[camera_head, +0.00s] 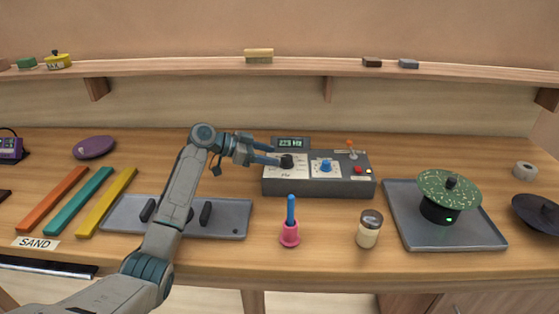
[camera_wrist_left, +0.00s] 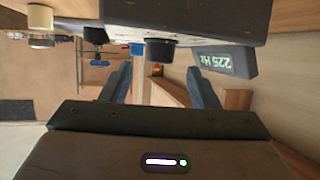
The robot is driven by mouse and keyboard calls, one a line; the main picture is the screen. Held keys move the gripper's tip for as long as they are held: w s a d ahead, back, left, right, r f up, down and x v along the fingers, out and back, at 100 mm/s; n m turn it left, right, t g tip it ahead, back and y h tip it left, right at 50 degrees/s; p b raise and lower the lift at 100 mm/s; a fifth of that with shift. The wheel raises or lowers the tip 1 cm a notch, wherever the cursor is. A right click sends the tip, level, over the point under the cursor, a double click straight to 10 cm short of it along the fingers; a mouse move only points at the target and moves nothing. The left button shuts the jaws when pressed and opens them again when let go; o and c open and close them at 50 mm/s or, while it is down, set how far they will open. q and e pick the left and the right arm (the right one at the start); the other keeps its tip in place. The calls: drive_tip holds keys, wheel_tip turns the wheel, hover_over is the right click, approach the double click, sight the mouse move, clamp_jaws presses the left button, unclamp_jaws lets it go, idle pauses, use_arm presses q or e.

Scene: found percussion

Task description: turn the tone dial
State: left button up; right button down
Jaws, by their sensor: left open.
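A grey console (camera_head: 318,186) stands at the middle of the bench. It carries a black dial (camera_head: 287,161) on its left plate and a blue dial (camera_head: 326,166) to the right; I cannot read which is the tone dial. My left gripper (camera_head: 275,154) is open, at the left of the black dial with its fingertips close to it. In the left wrist view the black dial (camera_wrist_left: 160,51) shows between the two open fingers (camera_wrist_left: 160,84), and the blue dial (camera_wrist_left: 138,48) shows beyond it. I cannot tell whether a finger touches the dial. My right gripper is not in view.
A display (camera_head: 291,142) stands behind the console; it reads 225 Hz in the left wrist view (camera_wrist_left: 225,60). An orange-tipped lever (camera_head: 350,147) and red button (camera_head: 359,170) are on the console.

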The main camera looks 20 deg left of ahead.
use_arm(q)
drive_tip(key=b+v, duration=0.1)
drive_tip(key=v, duration=0.5)
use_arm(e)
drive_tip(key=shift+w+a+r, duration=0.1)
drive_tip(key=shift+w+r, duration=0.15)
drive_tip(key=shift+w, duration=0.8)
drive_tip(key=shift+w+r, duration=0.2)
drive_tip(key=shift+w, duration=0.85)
